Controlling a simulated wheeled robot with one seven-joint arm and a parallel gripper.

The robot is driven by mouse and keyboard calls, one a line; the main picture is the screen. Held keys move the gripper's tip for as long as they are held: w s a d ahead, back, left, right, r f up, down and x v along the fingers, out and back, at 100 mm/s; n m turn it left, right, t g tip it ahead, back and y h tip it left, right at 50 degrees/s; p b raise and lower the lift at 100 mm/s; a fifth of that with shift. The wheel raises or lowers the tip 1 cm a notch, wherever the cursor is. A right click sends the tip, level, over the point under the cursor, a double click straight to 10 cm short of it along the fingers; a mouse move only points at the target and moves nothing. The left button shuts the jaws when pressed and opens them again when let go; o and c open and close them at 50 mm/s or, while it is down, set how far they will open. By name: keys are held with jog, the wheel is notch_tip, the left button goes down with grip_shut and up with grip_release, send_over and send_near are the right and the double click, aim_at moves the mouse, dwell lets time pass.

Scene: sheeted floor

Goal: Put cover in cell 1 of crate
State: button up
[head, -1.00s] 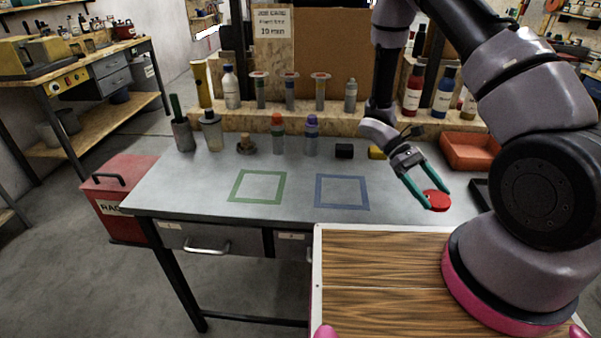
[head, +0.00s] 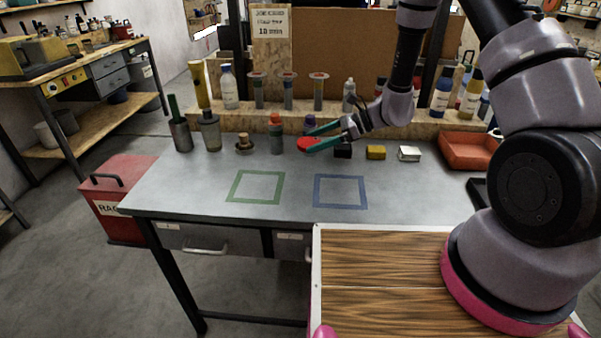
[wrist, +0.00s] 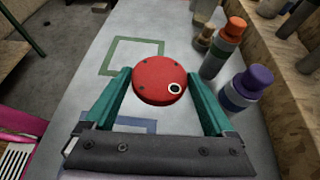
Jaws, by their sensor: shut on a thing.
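The cover is a round red disc with small dark dots and one white-ringed hole, seen in the wrist view (wrist: 158,78) and, smaller, in the head view (head: 307,144). My gripper (head: 314,139) has green fingers shut on the cover's two sides; the wrist view shows the gripper (wrist: 161,85) too. It holds the cover in the air over the back of the grey bench (head: 220,172). A crate with marked cells is not clearly seen; a dark-edged object (head: 478,192) at the bench's right is mostly hidden by my arm.
An orange-capped bottle (head: 276,134) and a purple-capped bottle (wrist: 247,88) stand close to the held cover. Black, yellow (head: 376,152) and white blocks and an orange tray (head: 467,151) lie farther right. Green (head: 256,187) and blue (head: 341,191) taped squares are empty.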

aim_at(315, 173)
jog(key=shift+w+f+m, duration=0.15)
jog(key=shift+w+m, duration=0.15)
jog(key=shift+w, duration=0.1)
jog(key=shift+t, duration=0.3)
notch_tip(315, 173, down, 9)
jog(key=shift+w+f, duration=0.1)
jog(key=shift+f, duration=0.1)
jog(key=shift+f, duration=0.2)
jog(key=o, duration=1.3)
jog(key=shift+r, duration=0.2)
jog(key=v, duration=1.2)
